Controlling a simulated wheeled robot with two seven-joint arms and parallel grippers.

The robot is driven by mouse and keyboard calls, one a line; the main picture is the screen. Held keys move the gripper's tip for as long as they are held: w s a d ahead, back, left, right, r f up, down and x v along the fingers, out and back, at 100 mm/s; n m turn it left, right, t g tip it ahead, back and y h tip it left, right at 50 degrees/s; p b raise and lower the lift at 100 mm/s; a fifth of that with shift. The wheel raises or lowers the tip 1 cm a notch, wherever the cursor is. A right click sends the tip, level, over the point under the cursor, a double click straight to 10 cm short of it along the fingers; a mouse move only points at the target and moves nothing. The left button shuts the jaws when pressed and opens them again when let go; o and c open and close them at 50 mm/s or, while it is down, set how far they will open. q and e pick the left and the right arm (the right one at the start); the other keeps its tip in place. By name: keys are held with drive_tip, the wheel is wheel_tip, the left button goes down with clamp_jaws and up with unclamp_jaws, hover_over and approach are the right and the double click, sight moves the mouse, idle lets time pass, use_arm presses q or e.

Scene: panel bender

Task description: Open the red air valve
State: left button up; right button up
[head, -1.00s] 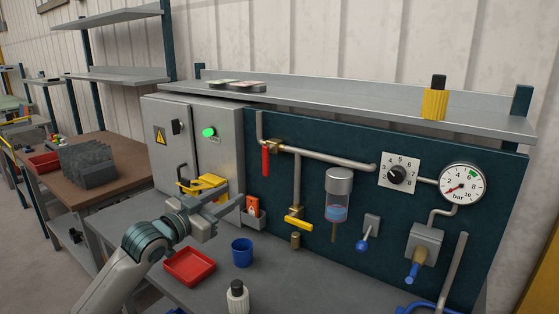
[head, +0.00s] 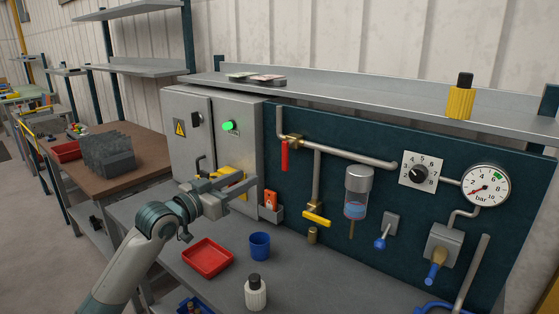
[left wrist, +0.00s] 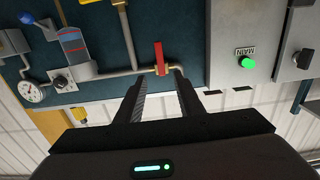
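The red air valve (head: 285,155) sits on the grey pipe at the upper left of the dark blue panel. Its lever hangs straight down, across the horizontal pipe. My left gripper (head: 251,180) is in front of the grey cabinet, left of and below the valve, with its fingers apart and empty. In the left wrist view, which shows the scene upside down, the red lever (left wrist: 161,58) appears between and beyond the open fingertips (left wrist: 158,77), with no contact visible. My right gripper is in neither current view.
The grey cabinet (head: 183,155) has a lit green button (head: 228,126). A yellow-handled valve (head: 316,219) sits lower on the panel. A red tray (head: 207,258), blue cup (head: 259,246) and white bottle (head: 256,292) stand on the bench below. A shelf overhangs the panel.

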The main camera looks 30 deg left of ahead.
sight(284, 159)
use_arm(q)
drive_tip(key=w+p, duration=0.1)
drive_tip(key=w, duration=0.4)
drive_tip(key=w+p, duration=0.2)
drive_tip(key=w, duration=0.2)
drive_tip(key=w+d+p, duration=0.1)
drive_tip(key=w+p, duration=0.1)
drive_tip(key=w, duration=0.3)
drive_tip(key=shift+w+d+r, duration=0.1)
drive_tip(key=shift+w, duration=0.25)
drive_tip(key=shift+w+d+p, duration=0.1)
drive_tip(key=shift+w+p, duration=0.2)
drive_tip(key=shift+w, duration=0.25)
clamp_jaws()
